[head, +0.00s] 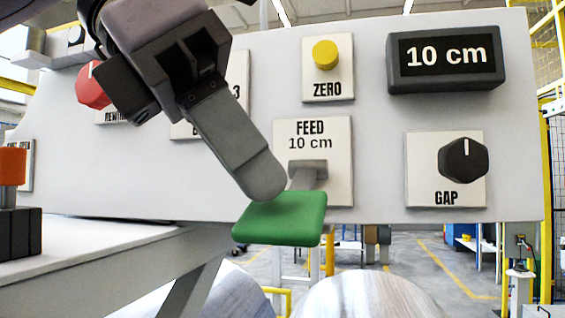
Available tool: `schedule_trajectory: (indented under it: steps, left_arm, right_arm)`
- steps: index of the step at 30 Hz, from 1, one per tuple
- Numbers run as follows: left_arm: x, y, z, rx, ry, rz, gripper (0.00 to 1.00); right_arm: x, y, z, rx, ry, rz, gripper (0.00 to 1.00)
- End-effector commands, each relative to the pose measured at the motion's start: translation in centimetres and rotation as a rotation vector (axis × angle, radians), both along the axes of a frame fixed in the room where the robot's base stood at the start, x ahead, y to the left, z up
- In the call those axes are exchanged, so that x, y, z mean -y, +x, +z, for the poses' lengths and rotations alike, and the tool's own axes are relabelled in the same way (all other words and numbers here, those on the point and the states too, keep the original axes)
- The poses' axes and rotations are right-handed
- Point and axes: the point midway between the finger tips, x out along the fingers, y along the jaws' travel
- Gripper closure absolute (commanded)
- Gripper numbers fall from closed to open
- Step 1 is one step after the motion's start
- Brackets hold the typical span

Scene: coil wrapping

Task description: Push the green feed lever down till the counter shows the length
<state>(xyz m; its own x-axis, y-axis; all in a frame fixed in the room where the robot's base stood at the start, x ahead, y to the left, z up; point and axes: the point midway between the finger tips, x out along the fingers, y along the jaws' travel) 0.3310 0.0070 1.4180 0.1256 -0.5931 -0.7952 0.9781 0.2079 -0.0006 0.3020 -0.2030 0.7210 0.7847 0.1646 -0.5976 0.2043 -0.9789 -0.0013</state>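The green feed lever (280,219) juts out from the FEED plate (335,170), which reads 10 cm. Its broad green paddle sits lower than its grey stem. The counter (446,56) at the upper right reads 10 cm. My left gripper (262,185) reaches down from the upper left. Its rounded grey fingertip overlaps the back left edge of the green paddle. I cannot tell whether it touches. Only one finger shows clearly, so its opening is unclear. My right gripper is out of view.
The grey panel also bears a yellow ZERO button (326,54), a black GAP knob (463,160) and a red knob (91,86) partly behind my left arm. An orange-topped dark block (15,228) stands at the left edge. Large rounded pale surfaces (370,295) lie below the lever.

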Motion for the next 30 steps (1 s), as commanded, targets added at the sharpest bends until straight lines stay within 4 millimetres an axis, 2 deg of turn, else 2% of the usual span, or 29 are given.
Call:
schedule_trajectory:
  steps: [5, 13, 22, 26, 30]
  left_arm:
    - [-0.2, -0.1, 0.2, -0.002, 0.005, -0.001, 1.00]
    - [-3.0, -0.6, 1.2, -0.003, 0.003, 0.001, 1.00]
    - [-3.0, -0.7, 1.3, -0.001, 0.003, -0.001, 1.00]
    - [-3.8, -0.8, 2.4, 0.000, 0.001, 0.001, 1.00]
    - [-5.3, -1.1, 4.4, 0.000, 0.000, 0.002, 1.00]
  right_arm:
    - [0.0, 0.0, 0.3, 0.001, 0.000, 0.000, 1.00]
    - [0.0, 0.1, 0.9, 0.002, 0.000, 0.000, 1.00]
    - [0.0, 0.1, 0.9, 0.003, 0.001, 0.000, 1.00]
    - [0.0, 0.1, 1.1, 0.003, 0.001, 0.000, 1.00]
    - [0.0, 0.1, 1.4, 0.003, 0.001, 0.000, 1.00]
